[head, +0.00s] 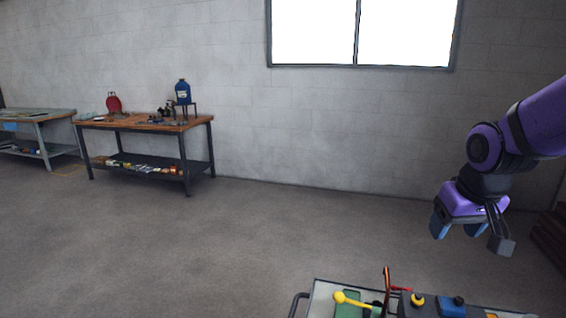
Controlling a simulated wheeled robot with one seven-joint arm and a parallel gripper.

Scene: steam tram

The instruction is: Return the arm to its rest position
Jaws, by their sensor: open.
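My purple arm comes in from the right edge of the head view. My gripper (474,236) hangs at its end, pointing down, with blue-grey fingers. It is open, and no object shows between the fingers. It is above and behind the right part of a cart (318,300) at the bottom of the view, apart from anything on it.
A workbench (140,124) with a blue jug (183,92) stands by the wall. Another table (40,116) is farther left. A dark stack (550,238) is at the right edge. The middle floor is clear.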

